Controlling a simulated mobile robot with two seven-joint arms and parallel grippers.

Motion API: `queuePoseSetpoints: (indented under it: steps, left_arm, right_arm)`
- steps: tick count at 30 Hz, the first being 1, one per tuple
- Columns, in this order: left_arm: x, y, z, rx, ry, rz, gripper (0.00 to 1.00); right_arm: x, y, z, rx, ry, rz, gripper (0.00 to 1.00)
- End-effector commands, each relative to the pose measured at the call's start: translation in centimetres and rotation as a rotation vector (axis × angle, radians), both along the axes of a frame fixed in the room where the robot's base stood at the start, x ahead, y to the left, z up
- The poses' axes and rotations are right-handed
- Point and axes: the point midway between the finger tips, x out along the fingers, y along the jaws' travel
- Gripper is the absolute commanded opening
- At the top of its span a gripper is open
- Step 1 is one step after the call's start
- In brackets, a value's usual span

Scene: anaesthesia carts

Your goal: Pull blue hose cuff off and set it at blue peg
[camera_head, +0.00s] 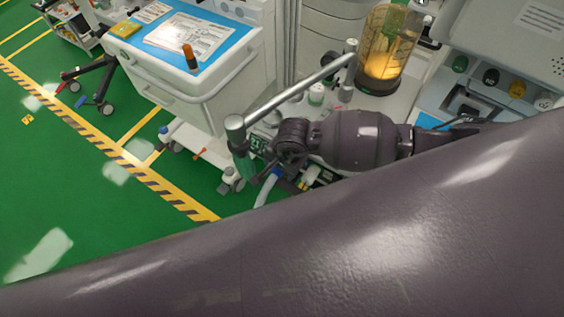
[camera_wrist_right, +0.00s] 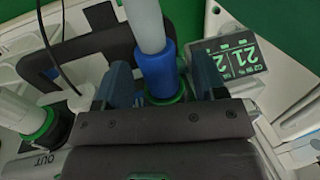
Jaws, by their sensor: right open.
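The blue hose cuff (camera_wrist_right: 158,74) is on the end of a pale hose (camera_wrist_right: 145,25) in the right wrist view. It sits at a port with a green ring (camera_wrist_right: 166,98). My right gripper (camera_wrist_right: 164,80) is open, with one finger on each side of the cuff; small gaps show beside it. In the head view the cuff is a small blue patch (camera_head: 277,172) beside my right gripper (camera_head: 272,178), mostly hidden by my wrist. The pale hose hangs below it. I cannot make out a blue peg. My left gripper is not in view.
A port marked OUT with a green ring (camera_wrist_right: 42,125) is left of the cuff, and a lit display (camera_wrist_right: 232,62) is right. A metal bar (camera_head: 295,90) and a clear canister (camera_head: 388,50) stand near my arm. A white cart (camera_head: 190,85) is at the left.

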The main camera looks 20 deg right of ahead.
Motion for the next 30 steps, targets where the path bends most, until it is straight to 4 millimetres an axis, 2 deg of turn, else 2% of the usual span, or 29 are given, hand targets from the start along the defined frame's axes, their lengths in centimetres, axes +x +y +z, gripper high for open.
queuePoseSetpoints:
  steps: [5,15,16,22,30]
  left_arm:
    - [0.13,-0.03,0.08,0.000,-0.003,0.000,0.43]
    - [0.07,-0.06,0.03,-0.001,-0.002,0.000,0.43]
    - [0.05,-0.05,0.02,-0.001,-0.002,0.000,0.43]
    - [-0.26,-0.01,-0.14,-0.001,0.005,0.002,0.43]
    - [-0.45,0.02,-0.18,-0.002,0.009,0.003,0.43]
  right_arm:
    - [0.00,0.00,0.02,0.000,0.000,0.000,0.63]
    - [0.01,-0.01,0.03,0.000,0.000,-0.001,0.11]
    - [0.01,-0.01,0.04,0.000,0.000,-0.001,0.29]
    - [0.01,-0.01,0.04,0.000,0.000,-0.001,0.00]
    - [-0.33,0.44,0.07,0.002,0.001,0.000,0.00]
